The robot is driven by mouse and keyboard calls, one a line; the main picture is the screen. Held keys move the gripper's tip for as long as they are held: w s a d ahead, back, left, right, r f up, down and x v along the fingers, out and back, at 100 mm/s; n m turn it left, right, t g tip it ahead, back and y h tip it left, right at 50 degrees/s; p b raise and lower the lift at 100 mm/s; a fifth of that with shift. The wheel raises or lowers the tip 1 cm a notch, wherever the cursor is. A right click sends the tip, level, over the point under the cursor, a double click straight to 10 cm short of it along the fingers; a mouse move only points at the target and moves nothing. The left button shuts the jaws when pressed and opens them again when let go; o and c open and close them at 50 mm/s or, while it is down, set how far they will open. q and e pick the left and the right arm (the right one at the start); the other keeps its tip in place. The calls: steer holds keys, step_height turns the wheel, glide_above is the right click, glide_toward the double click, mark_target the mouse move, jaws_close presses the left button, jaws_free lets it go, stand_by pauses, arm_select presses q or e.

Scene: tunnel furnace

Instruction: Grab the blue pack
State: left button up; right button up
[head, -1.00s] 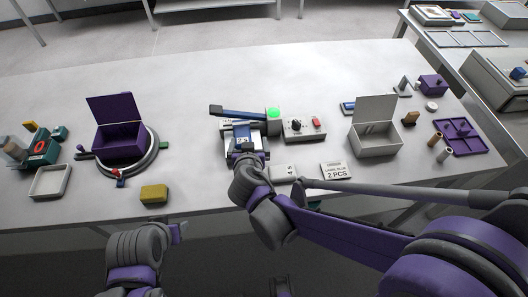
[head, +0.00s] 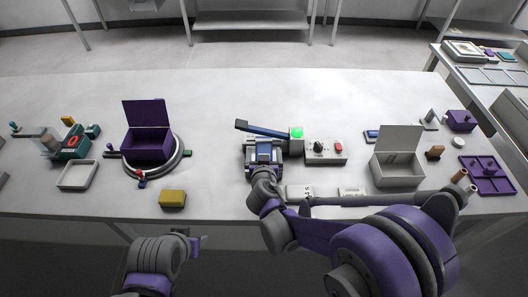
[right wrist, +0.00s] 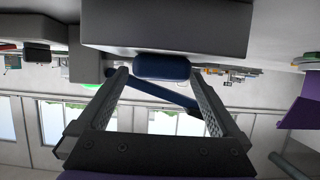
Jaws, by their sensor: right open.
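The blue pack (head: 263,152) sits in the grey press-like device with the dark blue lever (head: 262,129), at the middle of the table. In the right wrist view a rounded dark blue piece, probably the pack (right wrist: 162,67), shows between my fingertips below a grey block. My right gripper (head: 264,168) is at the front of the device, open, its fingers on either side of that piece; contact cannot be told. It also shows in the right wrist view (right wrist: 161,85). My left gripper (head: 201,240) is low in front of the table edge, its jaws unclear.
A control box (head: 325,152) with a knob and red button stands right of the device, beside a green light (head: 297,133). An open grey box (head: 396,170) is further right. A purple box (head: 147,145) on a round stand and a yellow block (head: 172,198) are left.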

steer(key=shift+x, duration=1.05)
steer(key=shift+s, duration=0.1)
steer(key=shift+c, duration=0.2)
